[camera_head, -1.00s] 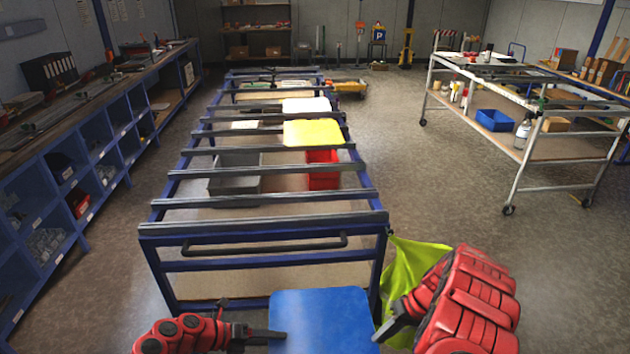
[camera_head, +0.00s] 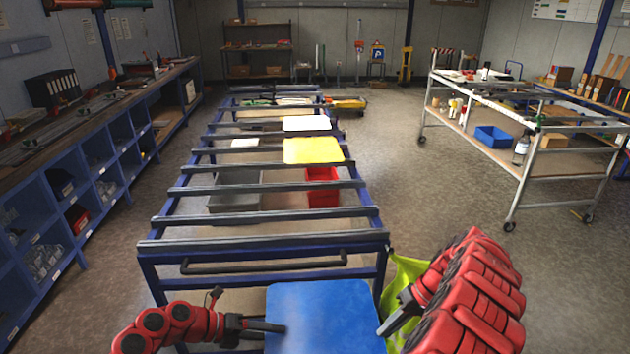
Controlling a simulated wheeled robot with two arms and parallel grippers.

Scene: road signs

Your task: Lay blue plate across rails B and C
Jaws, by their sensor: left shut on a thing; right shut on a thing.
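The blue plate (camera_head: 325,315) is held flat in front of the near end of the blue rail frame (camera_head: 150,275). My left gripper (camera_head: 270,326) is shut on its left edge. My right gripper (camera_head: 390,326) is shut on its right edge. The plate is apart from the rails, and its near edge is cut off by the bottom of the view. Grey rails cross the frame: the nearest (camera_head: 215,244), a second (camera_head: 265,216) and a third (camera_head: 265,188) are bare. I see no readable rail letters.
A yellow plate (camera_head: 313,150) and a white plate (camera_head: 306,123) lie across farther rails. A grey bin (camera_head: 233,195) and a red bin (camera_head: 322,190) sit below the rails. Yellow-green cloth (camera_head: 400,275) hangs at the frame's near right corner. Shelves stand left, a metal trolley (camera_head: 520,195) right.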

